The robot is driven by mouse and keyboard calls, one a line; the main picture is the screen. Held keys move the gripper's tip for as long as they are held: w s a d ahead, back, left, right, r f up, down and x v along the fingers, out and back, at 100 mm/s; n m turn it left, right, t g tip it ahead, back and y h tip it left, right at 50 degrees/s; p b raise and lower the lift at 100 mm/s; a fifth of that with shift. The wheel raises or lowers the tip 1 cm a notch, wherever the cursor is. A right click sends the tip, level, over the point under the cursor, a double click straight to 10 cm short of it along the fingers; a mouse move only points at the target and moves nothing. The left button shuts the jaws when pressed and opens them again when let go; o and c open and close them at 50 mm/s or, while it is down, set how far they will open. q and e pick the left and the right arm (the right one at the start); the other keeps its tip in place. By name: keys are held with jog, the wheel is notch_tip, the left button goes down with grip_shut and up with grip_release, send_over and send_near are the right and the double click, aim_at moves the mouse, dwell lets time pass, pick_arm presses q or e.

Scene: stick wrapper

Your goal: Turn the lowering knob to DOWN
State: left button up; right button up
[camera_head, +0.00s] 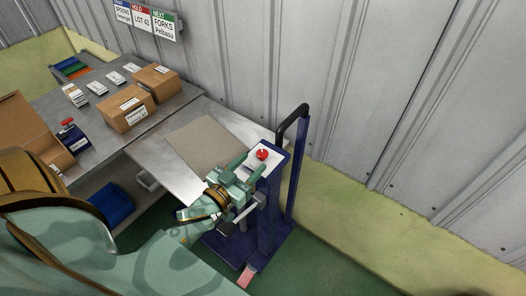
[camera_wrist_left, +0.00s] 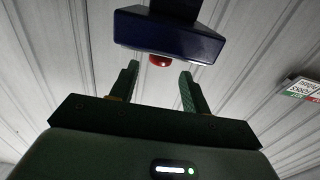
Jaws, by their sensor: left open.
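The red lowering knob (camera_head: 262,155) sits on a pale panel at the top of the dark blue lift post (camera_head: 267,215). My left gripper (camera_head: 251,166) is open, just to the left of the knob and close to it. In the left wrist view the knob (camera_wrist_left: 161,61) shows below the dark blue housing (camera_wrist_left: 168,38), beyond and between the fingertips of my left gripper (camera_wrist_left: 160,72). The fingers look empty and apart from the knob. The knob's markings are too small to read. My right gripper does not show.
A metal platform with a grey-brown sheet (camera_head: 205,142) lies left of the post. A black handle (camera_head: 291,122) rises behind the knob. Cardboard boxes (camera_head: 128,115) stand on the bench at the left. A corrugated wall (camera_head: 330,80) runs behind.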

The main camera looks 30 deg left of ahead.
aim_at(259, 156)
pick_arm(q)
jog(key=w, duration=0.5)
jog(key=shift+w+d, duration=0.15)
jog(key=shift+d, duration=0.1)
jog(key=shift+w, duration=0.3)
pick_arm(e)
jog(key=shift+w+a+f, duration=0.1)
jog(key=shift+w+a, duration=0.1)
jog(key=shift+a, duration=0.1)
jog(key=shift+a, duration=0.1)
pick_arm(q)
jog(key=c, duration=0.9)
jog(key=shift+o, duration=0.2)
